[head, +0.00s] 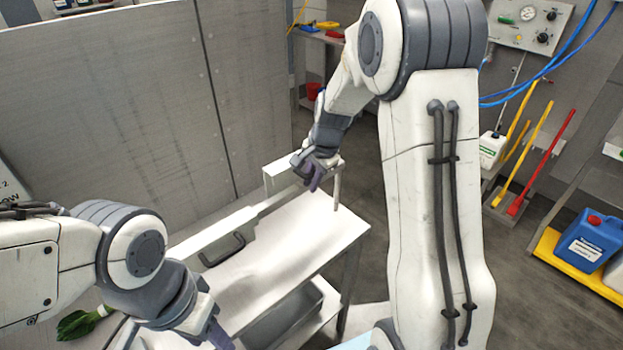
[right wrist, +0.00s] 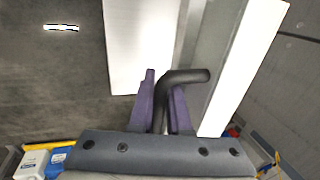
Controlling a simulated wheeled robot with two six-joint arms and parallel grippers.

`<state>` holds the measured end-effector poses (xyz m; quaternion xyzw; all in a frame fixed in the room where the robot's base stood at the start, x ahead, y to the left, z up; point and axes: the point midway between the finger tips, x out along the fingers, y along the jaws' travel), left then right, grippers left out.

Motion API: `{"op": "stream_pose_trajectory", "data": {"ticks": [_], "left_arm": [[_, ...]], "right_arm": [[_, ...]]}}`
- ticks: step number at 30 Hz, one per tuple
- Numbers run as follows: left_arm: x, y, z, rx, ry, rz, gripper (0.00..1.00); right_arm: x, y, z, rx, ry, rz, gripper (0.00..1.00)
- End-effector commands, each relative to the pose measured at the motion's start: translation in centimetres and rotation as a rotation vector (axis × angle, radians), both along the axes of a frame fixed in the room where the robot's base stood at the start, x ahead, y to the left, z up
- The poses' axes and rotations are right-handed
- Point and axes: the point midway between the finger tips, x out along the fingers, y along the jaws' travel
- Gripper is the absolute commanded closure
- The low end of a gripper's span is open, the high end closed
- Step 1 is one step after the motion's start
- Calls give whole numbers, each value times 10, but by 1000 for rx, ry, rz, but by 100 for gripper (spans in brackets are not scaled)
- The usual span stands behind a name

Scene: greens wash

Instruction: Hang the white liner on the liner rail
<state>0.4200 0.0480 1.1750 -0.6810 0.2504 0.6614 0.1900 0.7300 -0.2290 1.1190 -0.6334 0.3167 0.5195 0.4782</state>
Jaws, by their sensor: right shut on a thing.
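In the right wrist view, my right gripper's purple fingers are shut on a dark bent handle (right wrist: 190,77), beside a long pale strip (right wrist: 240,70). My left gripper (head: 217,338) is at the bottom edge, its fingertips partly cut off, near the table's near end. I cannot clearly tell which part is the liner rail.
A leafy green (head: 82,323) lies at lower left. A grey wall panel stands behind.

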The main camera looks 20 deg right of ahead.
Motion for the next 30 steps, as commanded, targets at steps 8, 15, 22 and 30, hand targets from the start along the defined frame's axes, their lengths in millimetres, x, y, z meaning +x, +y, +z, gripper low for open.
{"op": "stream_pose_trajectory", "data": {"ticks": [8,15,22,30], "left_arm": [[0,0,-19,0,0,-1,50],[0,0,-33,0,0,-1,50],[0,0,-45,0,0,-2,50],[0,0,-57,0,0,-3,50]], "right_arm": [[0,0,-26,0,0,-1,100],[0,0,-45,0,0,1,100],[0,0,-63,-1,-1,1,100],[0,0,-80,1,-1,-1,100]]}}
